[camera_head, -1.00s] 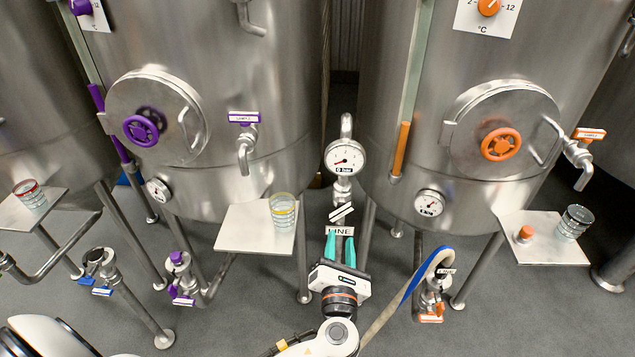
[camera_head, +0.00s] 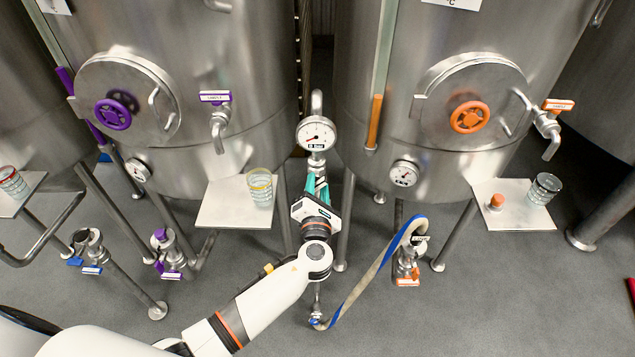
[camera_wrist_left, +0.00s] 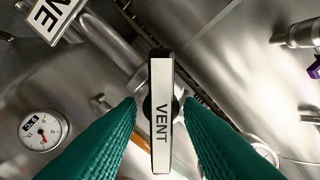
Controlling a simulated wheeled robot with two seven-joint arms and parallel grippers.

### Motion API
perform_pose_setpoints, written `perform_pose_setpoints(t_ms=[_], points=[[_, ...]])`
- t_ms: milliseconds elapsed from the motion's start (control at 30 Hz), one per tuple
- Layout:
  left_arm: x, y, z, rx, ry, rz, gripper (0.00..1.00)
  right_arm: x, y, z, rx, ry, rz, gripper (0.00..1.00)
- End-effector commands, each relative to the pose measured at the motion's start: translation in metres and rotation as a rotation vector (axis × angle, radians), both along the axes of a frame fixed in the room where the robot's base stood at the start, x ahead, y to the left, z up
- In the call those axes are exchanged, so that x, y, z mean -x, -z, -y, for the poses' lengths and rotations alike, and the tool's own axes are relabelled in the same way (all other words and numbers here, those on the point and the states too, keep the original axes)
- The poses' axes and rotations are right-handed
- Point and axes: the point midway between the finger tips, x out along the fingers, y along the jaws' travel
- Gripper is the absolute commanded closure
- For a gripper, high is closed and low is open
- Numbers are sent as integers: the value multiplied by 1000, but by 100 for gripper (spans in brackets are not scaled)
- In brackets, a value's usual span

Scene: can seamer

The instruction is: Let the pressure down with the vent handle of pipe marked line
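The vent handle (camera_wrist_left: 161,125) is a white bar marked VENT, standing upright in the middle of the left wrist view. My left gripper (camera_wrist_left: 161,103) is open, with one teal finger on each side of the handle and small gaps visible. In the head view my left gripper (camera_head: 317,184) is just below the pressure gauge (camera_head: 316,134) on the pipe between two tanks and hides much of the handle there. The line sign (camera_wrist_left: 53,14) is partly cut off at the top left of the wrist view. My right gripper is not in view.
Steel tanks (camera_head: 240,60) stand on both sides of the pipe. A small shelf (camera_head: 225,208) with a glass (camera_head: 260,187) is close to the left of my gripper. A blue-edged hose (camera_head: 372,272) loops at right to an orange-tagged valve (camera_head: 406,262).

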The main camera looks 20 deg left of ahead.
Motion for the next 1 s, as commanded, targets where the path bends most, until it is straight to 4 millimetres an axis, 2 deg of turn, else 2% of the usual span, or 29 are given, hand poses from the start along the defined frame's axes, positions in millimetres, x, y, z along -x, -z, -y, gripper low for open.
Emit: perform_pose_setpoints(t_ms=[100, 400, 600, 1000], points=[[-7, 0, -2, 0, 0, 0, 67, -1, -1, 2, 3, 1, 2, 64], [-8, 0, -2, 1, -1, 0, 68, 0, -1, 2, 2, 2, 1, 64], [-8, 0, -2, 1, -1, 0, 100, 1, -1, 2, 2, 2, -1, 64], [-8, 0, -2, 53, 0, 15, 100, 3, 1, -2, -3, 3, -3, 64]])
